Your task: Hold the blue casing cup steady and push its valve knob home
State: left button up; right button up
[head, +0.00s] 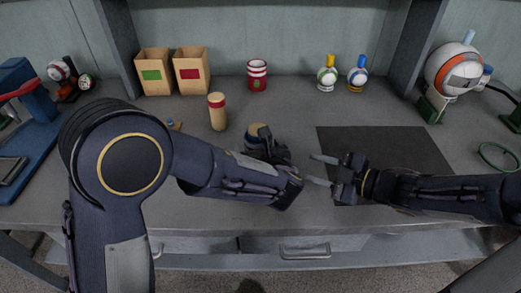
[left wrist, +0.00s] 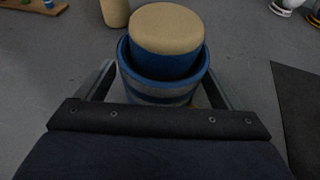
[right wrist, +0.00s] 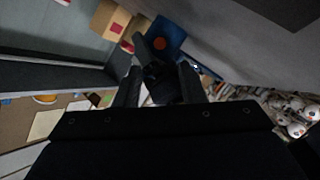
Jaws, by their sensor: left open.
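The blue casing cup (left wrist: 160,92), with grey bands, stands upright on the bench in the left wrist view. Its valve knob (left wrist: 167,30), a blue plug with a tan top, sits in the cup's mouth and stands above the rim. In the head view the tan top (head: 257,131) shows, with most of the cup hidden behind my left gripper (head: 268,149). My left gripper is open, with one finger on each side of the cup; I cannot tell if they touch it. My right gripper (head: 319,171) is open and empty to the right, fingers pointing left.
Two labelled boxes (head: 155,72), a red-striped cup (head: 257,76) and two small bottles (head: 327,74) line the back. A dark mat (head: 385,145) lies right; its far part is clear.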

pick_arm(q)
jog(key=shift+c, duration=0.3)
